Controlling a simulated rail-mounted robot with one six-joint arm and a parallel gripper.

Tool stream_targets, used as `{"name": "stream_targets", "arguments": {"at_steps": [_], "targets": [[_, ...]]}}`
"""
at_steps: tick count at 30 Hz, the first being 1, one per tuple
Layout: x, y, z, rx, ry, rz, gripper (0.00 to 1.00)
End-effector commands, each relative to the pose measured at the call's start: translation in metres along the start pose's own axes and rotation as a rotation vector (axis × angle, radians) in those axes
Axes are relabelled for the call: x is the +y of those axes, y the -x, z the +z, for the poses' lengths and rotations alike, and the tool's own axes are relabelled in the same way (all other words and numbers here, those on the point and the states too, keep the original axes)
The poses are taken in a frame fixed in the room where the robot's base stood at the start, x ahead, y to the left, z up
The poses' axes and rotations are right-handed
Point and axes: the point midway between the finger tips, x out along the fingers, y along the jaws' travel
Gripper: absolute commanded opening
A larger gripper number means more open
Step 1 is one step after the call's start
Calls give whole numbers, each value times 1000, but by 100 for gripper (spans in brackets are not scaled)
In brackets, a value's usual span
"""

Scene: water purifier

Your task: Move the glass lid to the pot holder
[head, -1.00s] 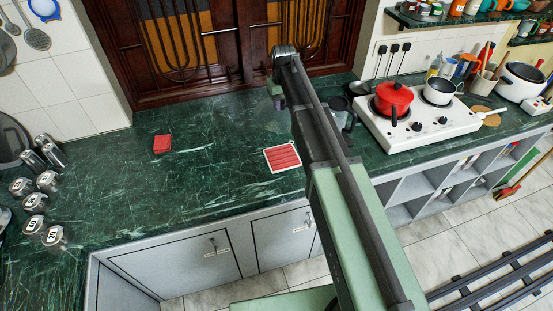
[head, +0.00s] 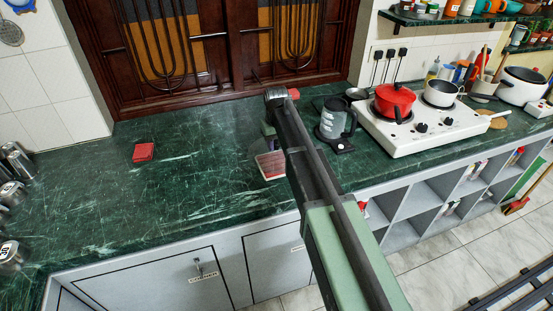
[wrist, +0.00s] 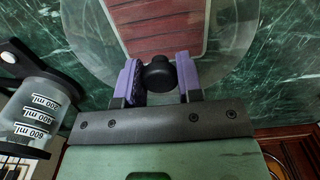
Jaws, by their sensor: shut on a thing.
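My gripper (wrist: 158,80) is shut on the black knob (wrist: 158,73) of the glass lid, with a purple finger on each side of the knob. The clear round glass lid (wrist: 88,42) is over the pot holder in the wrist view. The pot holder (wrist: 165,28) is red with a white border and shows through the glass. In the head view the pot holder (head: 270,167) lies on the green counter, partly behind my arm. I cannot tell whether the lid touches it or hovers just above.
A measuring jug (head: 334,121) stands to the right of my arm; it is also at the left of the wrist view (wrist: 38,112). A white stove (head: 420,125) holds a red pot (head: 393,101).

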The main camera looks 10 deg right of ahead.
Motion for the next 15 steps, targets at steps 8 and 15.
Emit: {"name": "stream_targets", "arguments": {"at_steps": [8, 15], "targets": [[0, -38, 0, 0, 0, 0, 0], [0, -40, 0, 0, 0, 0, 0]]}}
